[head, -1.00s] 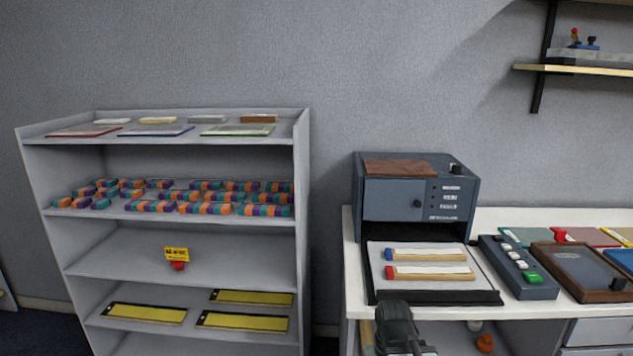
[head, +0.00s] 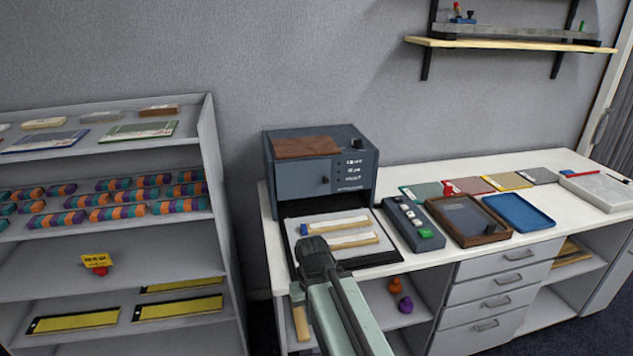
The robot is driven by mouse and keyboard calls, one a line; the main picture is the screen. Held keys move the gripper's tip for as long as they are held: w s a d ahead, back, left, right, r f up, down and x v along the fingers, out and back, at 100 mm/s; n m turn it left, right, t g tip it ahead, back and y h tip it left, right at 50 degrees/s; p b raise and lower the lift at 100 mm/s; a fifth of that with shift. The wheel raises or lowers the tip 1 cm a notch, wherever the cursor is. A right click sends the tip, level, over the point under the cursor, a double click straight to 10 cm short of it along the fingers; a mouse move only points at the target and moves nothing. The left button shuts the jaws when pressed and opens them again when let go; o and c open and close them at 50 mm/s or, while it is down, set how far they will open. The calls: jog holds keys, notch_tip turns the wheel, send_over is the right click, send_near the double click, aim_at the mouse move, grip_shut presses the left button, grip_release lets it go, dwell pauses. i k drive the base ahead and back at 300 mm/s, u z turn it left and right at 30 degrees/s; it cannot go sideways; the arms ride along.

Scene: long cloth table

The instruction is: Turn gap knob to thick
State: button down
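The dark blue-grey machine (head: 285,175) stands at the left end of the white table. A black knob (head: 356,143) sits on its top at the right; its pointer setting is too small to read. A second small dark knob (head: 325,180) is on the front door. Small light labels mark the right of the front panel. My gripper (head: 314,255) is in front of the machine, over the front edge of its tray, apart from both knobs. Its fingers are seen from behind, and I cannot tell whether they are open.
A black tray (head: 383,259) with two pale strips lies before the machine. A button box (head: 408,222), a wooden-framed tray (head: 467,218) and a blue tray (head: 518,211) stand to the right. A grey shelf unit (head: 222,205) is on the left. A wall shelf (head: 510,46) hangs above.

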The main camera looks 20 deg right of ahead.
aim_at(356, 142)
jog(key=u, duration=3.3)
jog(key=k, duration=1.85)
jog(key=z, duration=1.15)
jog(key=i, duration=0.8)
jog(key=z, duration=0.05)
